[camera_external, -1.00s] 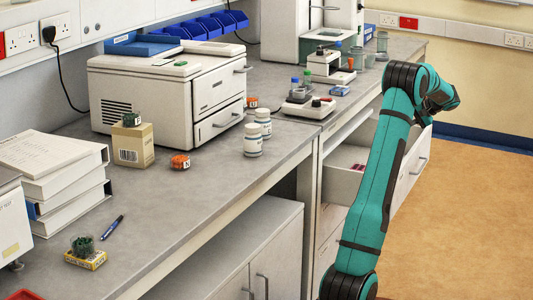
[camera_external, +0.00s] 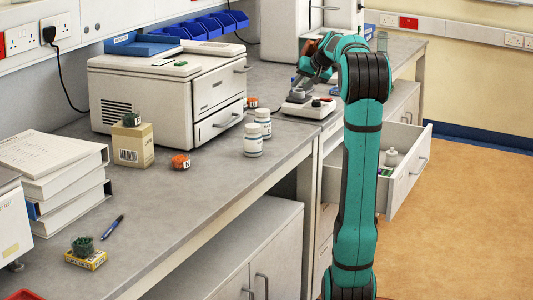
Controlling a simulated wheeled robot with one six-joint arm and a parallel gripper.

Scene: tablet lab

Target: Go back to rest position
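My teal arm rises at the right of the view and bends left over the bench. My gripper (camera_external: 299,82) is at the far end of it, just above a small white instrument (camera_external: 306,107) with a grey top on the bench. The gripper is small and partly hidden by my wrist links, so I cannot tell whether it is open or holds anything.
An open drawer (camera_external: 410,178) juts out right of my arm, with a white knobbed item (camera_external: 391,157) inside. Two white bottles (camera_external: 253,139) and a large white machine (camera_external: 168,92) stand left of the gripper. The floor (camera_external: 470,220) at right is clear.

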